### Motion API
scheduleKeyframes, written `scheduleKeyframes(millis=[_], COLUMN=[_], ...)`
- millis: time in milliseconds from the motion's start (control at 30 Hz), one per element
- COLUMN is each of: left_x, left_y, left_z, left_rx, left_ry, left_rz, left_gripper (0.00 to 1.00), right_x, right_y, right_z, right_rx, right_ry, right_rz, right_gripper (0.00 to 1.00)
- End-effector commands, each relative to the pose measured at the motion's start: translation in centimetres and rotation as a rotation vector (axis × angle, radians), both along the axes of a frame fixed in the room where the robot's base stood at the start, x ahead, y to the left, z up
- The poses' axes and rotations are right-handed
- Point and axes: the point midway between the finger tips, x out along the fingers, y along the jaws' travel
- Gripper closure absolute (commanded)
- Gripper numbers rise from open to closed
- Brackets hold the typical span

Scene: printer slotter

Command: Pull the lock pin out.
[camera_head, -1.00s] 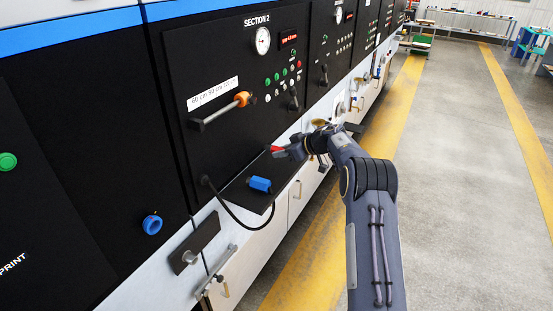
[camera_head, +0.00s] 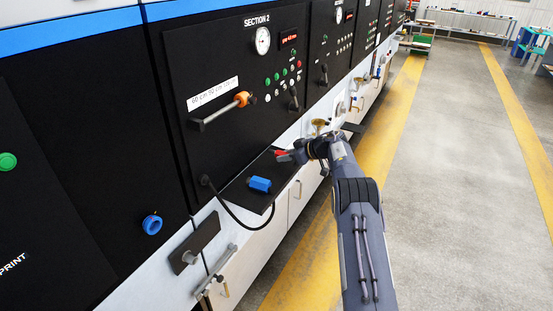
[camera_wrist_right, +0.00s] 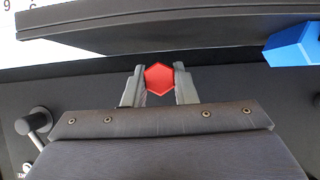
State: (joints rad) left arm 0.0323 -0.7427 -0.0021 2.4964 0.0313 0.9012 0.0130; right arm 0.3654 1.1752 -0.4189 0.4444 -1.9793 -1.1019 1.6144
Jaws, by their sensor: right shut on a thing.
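A small red hexagonal piece, which I take as the lock pin (camera_wrist_right: 159,79), sits between the two grey fingers of my right gripper (camera_wrist_right: 160,88). The fingers touch it on both sides, so the gripper is shut on it. In the head view the red pin (camera_head: 280,153) shows just left of my right gripper (camera_head: 291,155), near the right end of the black shelf (camera_head: 237,192). I cannot tell whether the pin's far end is in a hole. My left gripper is not in view.
A blue plug (camera_head: 260,184) lies on the shelf, with a black cable (camera_head: 235,218) looping below. Above is a black panel with an orange ring (camera_head: 241,98) on a bar. A grey bracket (camera_head: 194,244) stands out lower left. The floor (camera_head: 460,200) at right is clear.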

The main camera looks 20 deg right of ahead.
Motion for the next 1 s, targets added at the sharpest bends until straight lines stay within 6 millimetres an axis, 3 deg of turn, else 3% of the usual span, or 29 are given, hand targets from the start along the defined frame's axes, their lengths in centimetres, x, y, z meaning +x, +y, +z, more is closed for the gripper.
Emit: scheduleKeyframes(millis=[1000], left_x=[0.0], left_y=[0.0], left_z=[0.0], left_rx=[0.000], left_ry=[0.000], left_rz=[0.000], left_gripper=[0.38], right_x=[0.0], right_y=[0.0], right_z=[-2.1], right_rx=[0.000], right_ry=[0.000], right_rz=[-0.001], right_gripper=[0.99])
